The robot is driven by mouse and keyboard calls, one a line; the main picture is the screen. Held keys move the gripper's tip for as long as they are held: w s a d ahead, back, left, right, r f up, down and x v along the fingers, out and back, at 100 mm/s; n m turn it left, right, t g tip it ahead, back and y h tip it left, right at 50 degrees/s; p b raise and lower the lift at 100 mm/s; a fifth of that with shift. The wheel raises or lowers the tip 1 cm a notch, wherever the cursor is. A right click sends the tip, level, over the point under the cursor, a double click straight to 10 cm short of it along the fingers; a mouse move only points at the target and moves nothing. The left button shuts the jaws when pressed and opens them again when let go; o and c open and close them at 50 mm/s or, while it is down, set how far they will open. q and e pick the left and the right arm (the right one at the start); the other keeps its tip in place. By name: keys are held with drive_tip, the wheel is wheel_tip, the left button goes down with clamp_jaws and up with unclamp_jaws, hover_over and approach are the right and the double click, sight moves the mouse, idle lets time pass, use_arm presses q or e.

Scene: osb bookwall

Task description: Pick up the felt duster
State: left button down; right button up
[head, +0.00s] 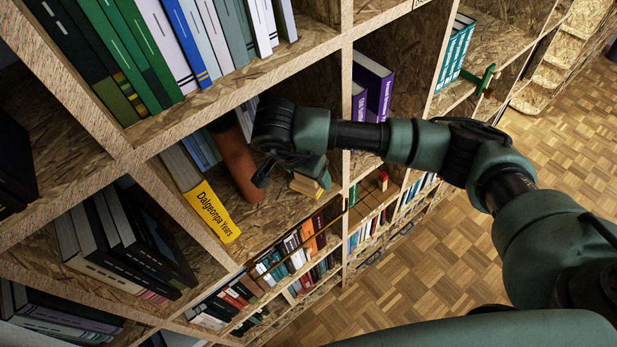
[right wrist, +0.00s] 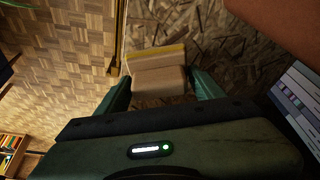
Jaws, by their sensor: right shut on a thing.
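The felt duster (right wrist: 157,72) is a small tan block with a yellow strip along its far edge. In the right wrist view it sits between the two green fingers of my right gripper (right wrist: 162,88), which is shut on it. In the head view the duster (head: 306,185) shows below the gripper (head: 314,172), partly hidden by it, at the front of a shelf compartment. I cannot tell whether it still touches the shelf board. My left gripper is in neither view.
A reddish-brown cylinder (head: 237,164) stands close left of my right gripper, beside a yellow book (head: 212,212). Chipboard shelf walls (head: 346,100) and boards surround the wrist. Purple books (head: 372,84) stand in the adjacent compartment. The parquet floor (head: 430,250) is clear.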

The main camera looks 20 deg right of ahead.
wheel_tip(320, 180, up, 2)
drive_tip(key=s+d+b, duration=0.1)
drive_tip(key=s+d, duration=0.2)
drive_tip(key=s, duration=0.5)
drive_tip(key=s+d, duration=0.3)
drive_tip(key=s, duration=0.6)
drive_tip(key=shift+f+b, duration=0.3)
drive_tip(key=shift+b, duration=0.05)
drive_tip(key=shift+d, duration=0.1)
